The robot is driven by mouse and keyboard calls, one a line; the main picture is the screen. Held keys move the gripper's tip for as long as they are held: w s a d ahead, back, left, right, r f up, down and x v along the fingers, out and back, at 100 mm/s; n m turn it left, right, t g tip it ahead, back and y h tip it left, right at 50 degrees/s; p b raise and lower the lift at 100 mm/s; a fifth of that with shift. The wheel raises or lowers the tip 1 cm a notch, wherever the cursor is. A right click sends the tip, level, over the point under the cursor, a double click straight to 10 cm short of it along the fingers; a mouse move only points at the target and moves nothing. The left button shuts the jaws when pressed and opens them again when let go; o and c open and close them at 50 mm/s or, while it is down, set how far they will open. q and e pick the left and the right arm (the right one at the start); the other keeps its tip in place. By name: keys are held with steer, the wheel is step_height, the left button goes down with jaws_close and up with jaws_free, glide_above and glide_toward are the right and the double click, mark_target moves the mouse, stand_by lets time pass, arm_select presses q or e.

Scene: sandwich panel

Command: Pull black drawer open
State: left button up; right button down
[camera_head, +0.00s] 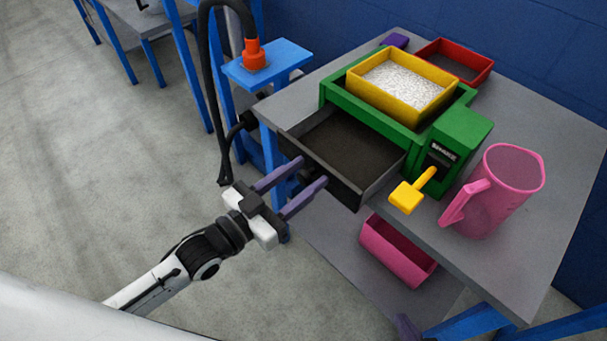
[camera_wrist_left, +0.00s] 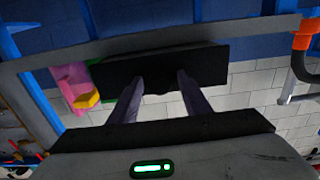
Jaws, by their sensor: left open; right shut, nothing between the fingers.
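The black drawer (camera_head: 350,150) stands pulled out of the green housing (camera_head: 450,135), with its empty-looking dark inside showing. Its front panel (camera_wrist_left: 205,68) also shows in the left wrist view. My left gripper (camera_head: 312,171) has its two purple fingers spread at the drawer front. A dark handle shows between the fingers, but I cannot tell whether they touch it. In the left wrist view the fingers (camera_wrist_left: 160,82) point at the panel, apart from each other. My right gripper (camera_head: 405,325) shows only as a purple tip at the bottom edge, shut and away from the drawer.
A yellow tray (camera_head: 375,95) of white granules sits on the green housing. A yellow lever (camera_head: 408,197) and a pink jug (camera_head: 505,190) stand right of the drawer. A pink bin (camera_head: 398,250) is below the grey table (camera_head: 545,225). The floor at left is clear.

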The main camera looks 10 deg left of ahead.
arm_select(q)
steer(key=v, duration=1)
steer(key=s+a+f+n+g+y, duration=0.1)
steer(key=s+f, duration=0.4)
steer(key=f, duration=0.5)
steer(key=s+a+f+n+g+y, duration=0.1)
steer(key=s+f+n+g+y, duration=0.2)
steer(key=f, duration=0.8)
steer(key=s+g+y, duration=0.2)
steer(key=y, duration=0.1)
steer(key=shift+n+g+y, duration=0.3)
steer(key=shift+n, duration=0.1)
steer(key=shift+w+f, duration=0.1)
